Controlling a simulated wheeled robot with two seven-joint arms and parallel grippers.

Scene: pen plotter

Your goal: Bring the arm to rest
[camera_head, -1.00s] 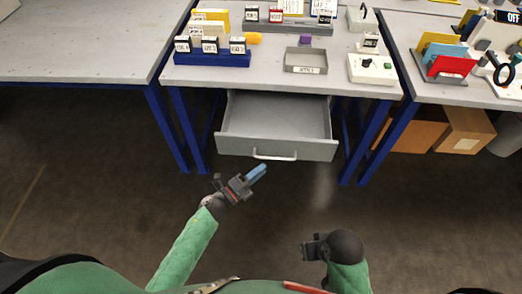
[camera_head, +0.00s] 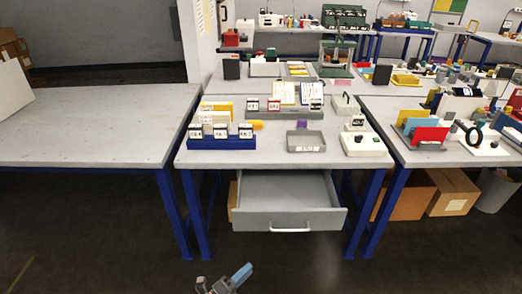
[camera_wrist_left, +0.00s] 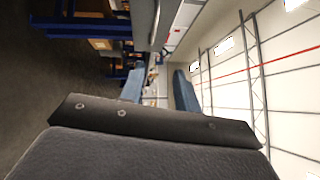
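My left gripper (camera_head: 243,272) shows at the bottom edge of the head view, below the pulled-out drawer and apart from it. Its blue fingertips point up and to the right; most of the arm is out of frame. In the left wrist view its two blue fingers (camera_wrist_left: 160,88) stand apart with nothing between them. My right gripper is out of view.
A grey drawer (camera_head: 287,222) stands pulled out, looking empty, under the middle table (camera_head: 270,165). A bare table (camera_head: 90,140) is at the left. Cardboard boxes (camera_head: 453,193) sit under the right table. The floor in front is clear.

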